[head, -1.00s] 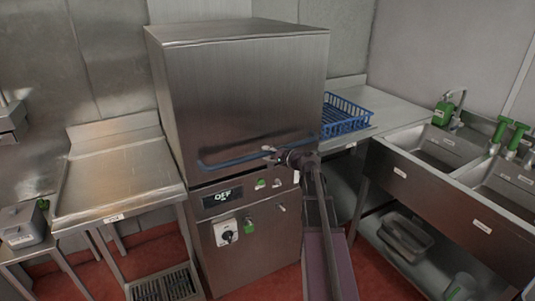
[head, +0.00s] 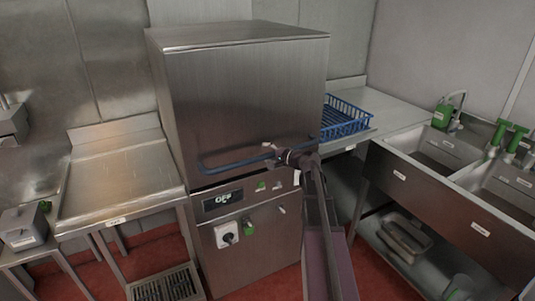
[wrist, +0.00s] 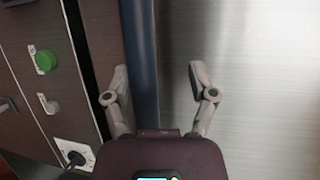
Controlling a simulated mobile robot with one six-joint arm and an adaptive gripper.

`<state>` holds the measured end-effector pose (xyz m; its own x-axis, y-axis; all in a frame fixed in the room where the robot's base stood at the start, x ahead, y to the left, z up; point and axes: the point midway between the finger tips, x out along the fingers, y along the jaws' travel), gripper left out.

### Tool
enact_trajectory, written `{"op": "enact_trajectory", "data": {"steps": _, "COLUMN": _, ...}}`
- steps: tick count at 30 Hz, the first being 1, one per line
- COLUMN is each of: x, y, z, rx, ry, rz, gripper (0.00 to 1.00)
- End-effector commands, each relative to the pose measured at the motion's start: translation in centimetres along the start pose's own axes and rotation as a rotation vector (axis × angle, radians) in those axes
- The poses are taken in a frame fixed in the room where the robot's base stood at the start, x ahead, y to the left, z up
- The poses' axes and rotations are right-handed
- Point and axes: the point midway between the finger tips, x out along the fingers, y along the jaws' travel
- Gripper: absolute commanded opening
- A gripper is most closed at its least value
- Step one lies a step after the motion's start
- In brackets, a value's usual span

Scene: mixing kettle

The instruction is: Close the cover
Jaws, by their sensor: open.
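The cover (head: 245,95) is a large brushed-steel box hood on the machine, lowered close to the control panel (head: 250,203). The wrist view shows a narrow dark gap between the panel and the cover (wrist: 250,80). A blue bar handle (head: 225,164) runs along the cover's lower front edge. My gripper (head: 272,154) is at the right part of this handle. In the wrist view my gripper (wrist: 158,72) is open, with one finger on each side of the blue bar (wrist: 143,60). I cannot tell whether the fingers touch it.
A steel side table (head: 115,180) stands left of the machine. A blue rack (head: 345,118) sits on the right counter (head: 385,105), and sinks (head: 445,150) are at far right. Red floor (head: 255,285) shows in front.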

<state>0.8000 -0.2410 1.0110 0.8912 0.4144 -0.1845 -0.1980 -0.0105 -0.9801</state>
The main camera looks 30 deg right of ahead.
Motion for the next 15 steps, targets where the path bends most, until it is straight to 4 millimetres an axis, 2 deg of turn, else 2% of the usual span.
{"op": "enact_trajectory", "data": {"steps": 1, "x": -0.2, "y": -0.9, "z": 0.0, "rx": 0.003, "ry": 0.001, "rz": -0.004, "gripper": 0.68}}
{"op": "enact_trajectory", "data": {"steps": 15, "x": -0.9, "y": -4.8, "z": 0.3, "rx": 0.004, "ry": 0.002, "rz": -0.005, "gripper": 0.68}}
